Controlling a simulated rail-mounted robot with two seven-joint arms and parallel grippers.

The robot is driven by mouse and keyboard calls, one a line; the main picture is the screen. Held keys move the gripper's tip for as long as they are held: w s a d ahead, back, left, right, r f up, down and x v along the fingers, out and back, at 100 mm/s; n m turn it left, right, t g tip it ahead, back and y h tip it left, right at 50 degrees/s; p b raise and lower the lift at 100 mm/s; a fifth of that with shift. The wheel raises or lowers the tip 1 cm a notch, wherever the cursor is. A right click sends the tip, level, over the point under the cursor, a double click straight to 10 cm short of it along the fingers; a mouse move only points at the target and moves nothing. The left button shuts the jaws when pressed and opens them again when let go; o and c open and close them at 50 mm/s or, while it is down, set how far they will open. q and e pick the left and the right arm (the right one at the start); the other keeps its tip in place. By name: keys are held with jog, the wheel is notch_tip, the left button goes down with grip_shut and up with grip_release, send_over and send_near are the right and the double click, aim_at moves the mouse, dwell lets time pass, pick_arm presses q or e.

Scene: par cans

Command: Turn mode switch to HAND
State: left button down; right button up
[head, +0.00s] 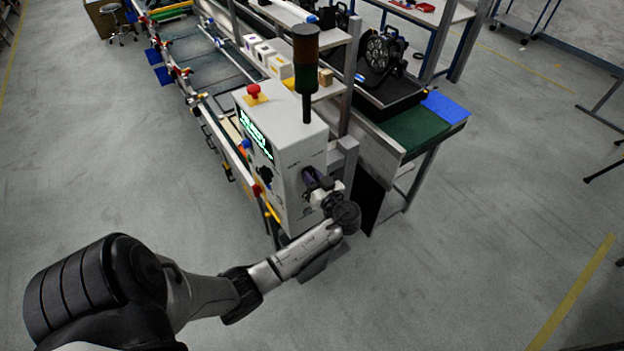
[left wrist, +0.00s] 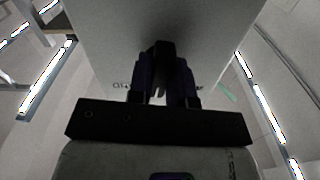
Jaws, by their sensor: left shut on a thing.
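The grey control box (head: 298,150) stands at the end of the line, with a green-lit screen on its left face. My left gripper (head: 312,178) reaches the box's near right face and hides the mode switch in the head view. In the left wrist view, my left gripper (left wrist: 165,85) is shut on the dark switch handle (left wrist: 163,50), which stands out from the pale panel (left wrist: 110,40). Lettering beside the switch is partly hidden, and I cannot read which position it points to. My right gripper is not in view.
A red button (head: 253,91) and a dark signal tower (head: 306,70) stand on top of the box. A bench with a green and blue top (head: 420,125) and a stage lamp (head: 381,55) is behind. The grey floor (head: 480,250) at the right is clear.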

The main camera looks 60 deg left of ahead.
pick_arm(q)
jog(key=m, duration=0.4)
jog(key=shift+m, duration=1.4)
jog(key=c, duration=1)
grip_release()
jog(key=shift+c, duration=0.2)
jog(key=shift+d, duration=0.15)
